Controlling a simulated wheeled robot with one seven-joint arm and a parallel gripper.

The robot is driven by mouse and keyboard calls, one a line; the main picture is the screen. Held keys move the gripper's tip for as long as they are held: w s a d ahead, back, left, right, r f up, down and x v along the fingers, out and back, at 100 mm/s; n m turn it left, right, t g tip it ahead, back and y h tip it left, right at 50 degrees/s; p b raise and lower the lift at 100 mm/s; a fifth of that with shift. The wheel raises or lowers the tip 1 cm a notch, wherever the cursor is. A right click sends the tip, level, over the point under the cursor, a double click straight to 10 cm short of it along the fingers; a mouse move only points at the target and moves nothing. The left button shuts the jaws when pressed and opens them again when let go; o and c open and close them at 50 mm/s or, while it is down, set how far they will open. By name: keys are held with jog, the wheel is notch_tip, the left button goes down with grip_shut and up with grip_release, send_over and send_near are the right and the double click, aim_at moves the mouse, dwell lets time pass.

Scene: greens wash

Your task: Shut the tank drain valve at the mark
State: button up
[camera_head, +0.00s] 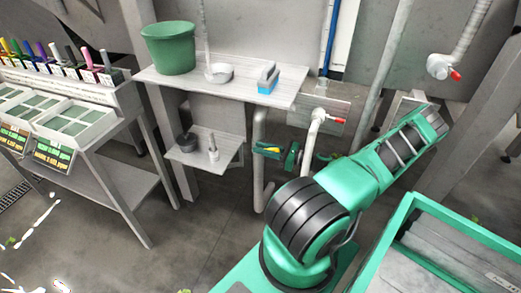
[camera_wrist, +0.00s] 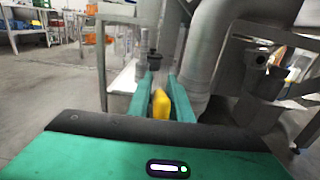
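My gripper (camera_head: 272,150) is beside the vertical pipes below the shelf. In the wrist view, my gripper's two teal fingers (camera_wrist: 161,92) stand apart. A yellow piece (camera_wrist: 161,105) shows between them, close to the right finger, with a narrow gap to the left finger. It may be a valve lever; its yellow also shows in the head view (camera_head: 269,151). I cannot tell whether the fingers touch it. Red-tipped valve handles show on the pipe (camera_head: 337,120) and on the wall pipe at the upper right (camera_head: 454,75). No valve mark can be made out.
A shelf (camera_head: 205,85) holds a green bucket (camera_head: 171,48), a small bowl (camera_head: 220,73) and a blue block (camera_head: 268,78). A lower shelf (camera_head: 205,158) is left of my gripper. A large grey pipe (camera_wrist: 207,50) stands right of the fingers. A green-rimmed bin (camera_head: 395,225) is right.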

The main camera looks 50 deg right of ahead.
grip_shut()
jog(key=shift+s+d+f+t+y, duration=0.2)
jog(key=shift+f+t+y, duration=0.2)
jog(key=shift+t, duration=0.6)
jog(key=shift+s+d+f+t+y, duration=0.1)
jog(key=shift+s+f+t+y, duration=0.2)
jog(key=shift+t, duration=0.7)
jog(key=shift+f, duration=0.1)
grip_release()
jog(key=shift+a+f, duration=0.15)
